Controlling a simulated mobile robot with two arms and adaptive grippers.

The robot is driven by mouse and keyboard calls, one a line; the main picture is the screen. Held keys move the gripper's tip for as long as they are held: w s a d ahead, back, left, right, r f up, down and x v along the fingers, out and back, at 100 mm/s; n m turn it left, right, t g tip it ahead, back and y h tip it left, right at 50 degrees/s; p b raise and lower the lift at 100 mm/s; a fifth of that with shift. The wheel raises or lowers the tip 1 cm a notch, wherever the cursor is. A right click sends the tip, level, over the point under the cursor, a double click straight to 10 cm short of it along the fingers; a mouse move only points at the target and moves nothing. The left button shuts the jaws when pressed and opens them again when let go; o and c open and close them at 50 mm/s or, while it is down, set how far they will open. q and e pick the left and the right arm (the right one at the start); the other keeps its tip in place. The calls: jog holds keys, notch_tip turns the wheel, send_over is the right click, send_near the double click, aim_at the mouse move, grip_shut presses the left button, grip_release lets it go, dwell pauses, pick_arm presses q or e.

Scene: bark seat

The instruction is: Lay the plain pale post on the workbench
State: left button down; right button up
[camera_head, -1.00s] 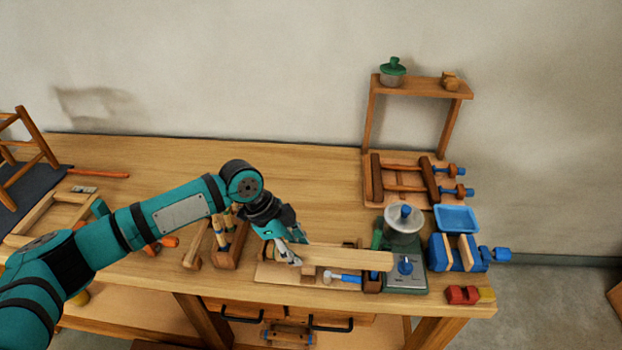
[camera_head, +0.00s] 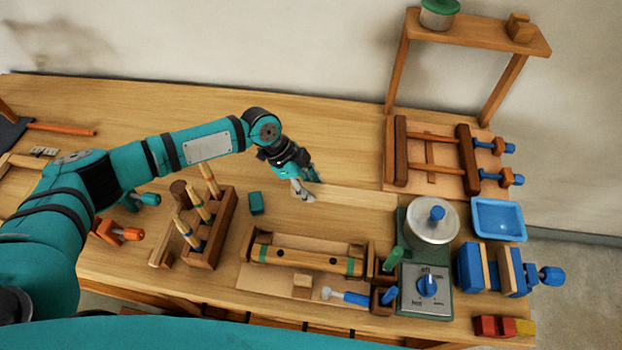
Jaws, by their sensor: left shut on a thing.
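The plain pale post (camera_head: 360,197) is a long light-wood bar, nearly the colour of the bench top. My left gripper (camera_head: 304,193) is shut on its left end, and the post reaches right towards the green glue-pot stand. It lies level over the workbench (camera_head: 330,135); I cannot tell whether it touches the top. The gripper fingers hide its left end. My right gripper is not in view.
A rack of chisels (camera_head: 215,225) and a small green block (camera_head: 256,204) stand left of the gripper. A holder with a green-banded post (camera_head: 305,257) lies in front. A pot (camera_head: 432,222), blue vise (camera_head: 490,270) and clamp rack (camera_head: 432,155) stand right. The back middle is clear.

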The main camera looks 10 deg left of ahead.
aim_at(314, 209)
pick_arm(q)
jog(key=shift+f, duration=0.3)
jog(key=shift+s+f+b, duration=0.2)
jog(key=shift+f+b, duration=0.7)
jog(key=shift+b, duration=0.15)
jog(key=shift+w+f+b, duration=0.1)
jog(key=shift+f+b, duration=1.3)
jog(key=shift+f, duration=0.5)
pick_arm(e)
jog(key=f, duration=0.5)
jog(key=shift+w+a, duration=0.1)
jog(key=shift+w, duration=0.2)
pick_arm(q)
jog(key=shift+a, duration=0.25)
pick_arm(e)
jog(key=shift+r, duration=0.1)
pick_arm(q)
jog(key=shift+f, duration=0.3)
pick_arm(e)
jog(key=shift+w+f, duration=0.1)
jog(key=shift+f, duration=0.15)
pick_arm(q)
jog(key=shift+c, duration=2.4)
grip_release()
